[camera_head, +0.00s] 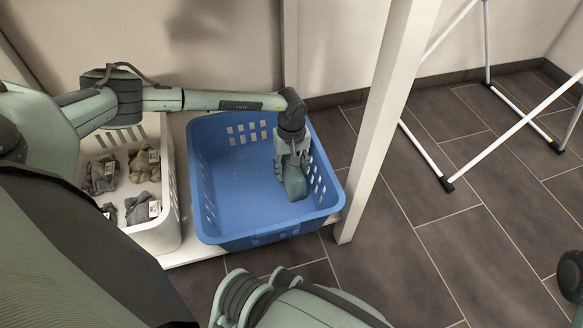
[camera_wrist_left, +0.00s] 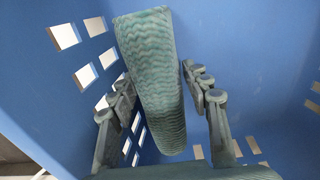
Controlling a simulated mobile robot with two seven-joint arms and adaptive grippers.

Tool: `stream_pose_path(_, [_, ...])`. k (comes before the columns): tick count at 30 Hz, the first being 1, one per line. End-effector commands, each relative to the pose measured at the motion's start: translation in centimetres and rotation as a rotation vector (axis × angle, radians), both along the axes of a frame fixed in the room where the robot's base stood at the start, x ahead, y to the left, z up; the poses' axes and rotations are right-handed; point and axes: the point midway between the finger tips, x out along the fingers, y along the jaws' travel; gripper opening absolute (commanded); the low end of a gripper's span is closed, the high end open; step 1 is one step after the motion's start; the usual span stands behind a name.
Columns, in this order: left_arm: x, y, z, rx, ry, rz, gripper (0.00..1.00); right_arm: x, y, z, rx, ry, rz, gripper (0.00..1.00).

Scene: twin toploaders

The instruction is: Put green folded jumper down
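The green folded jumper (camera_wrist_left: 152,75) is a thick, ribbed teal-green bundle standing on edge between the fingers of my left gripper (camera_wrist_left: 160,90) in the left wrist view. The fingers press on it from both sides near their tips. In the head view, my left gripper (camera_head: 293,160) points down inside the blue basket (camera_head: 262,238), close to its right wall, with the jumper (camera_head: 295,184) below it. I cannot tell whether the jumper touches the basket floor. The rest of the blue basket looks empty. My right gripper does not show.
A white basket (camera_head: 165,232) with several grey folded clothes (camera_head: 142,165) stands left of the blue one. A white post (camera_head: 375,130) rises just right of the blue basket. A white drying-rack frame (camera_head: 425,155) stands on the dark tiled floor (camera_head: 420,220) at right.

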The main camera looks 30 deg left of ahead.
Motion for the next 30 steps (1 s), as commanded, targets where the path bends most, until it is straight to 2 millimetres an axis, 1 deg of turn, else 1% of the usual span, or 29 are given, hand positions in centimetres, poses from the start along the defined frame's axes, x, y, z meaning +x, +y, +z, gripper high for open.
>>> stream_pose_path(9, [0.0,0.0,0.2,0.000,-0.001,0.000,0.52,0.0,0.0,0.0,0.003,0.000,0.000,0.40])
stream_pose_path(11, [0.1,0.0,0.5,-0.001,-0.002,0.001,0.52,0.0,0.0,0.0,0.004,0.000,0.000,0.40])
stream_pose_path(13, [0.1,0.0,1.2,0.000,-0.004,0.000,0.52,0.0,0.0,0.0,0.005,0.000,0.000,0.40])
stream_pose_path(17, [0.1,0.0,4.0,0.000,-0.004,0.000,0.52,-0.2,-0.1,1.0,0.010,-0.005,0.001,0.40])
stream_pose_path(19, [0.2,0.1,5.7,0.000,-0.004,0.000,0.52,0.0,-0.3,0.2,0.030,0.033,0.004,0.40])
stream_pose_path(24, [0.1,0.0,9.4,0.000,-0.004,0.001,0.52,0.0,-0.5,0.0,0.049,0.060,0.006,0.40])
stream_pose_path(27, [0.1,0.0,11.1,0.000,-0.003,-0.001,0.52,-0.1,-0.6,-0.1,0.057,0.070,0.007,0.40])
stream_pose_path(30, [0.1,0.0,12.3,0.000,-0.001,0.000,0.52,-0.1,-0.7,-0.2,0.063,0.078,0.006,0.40])
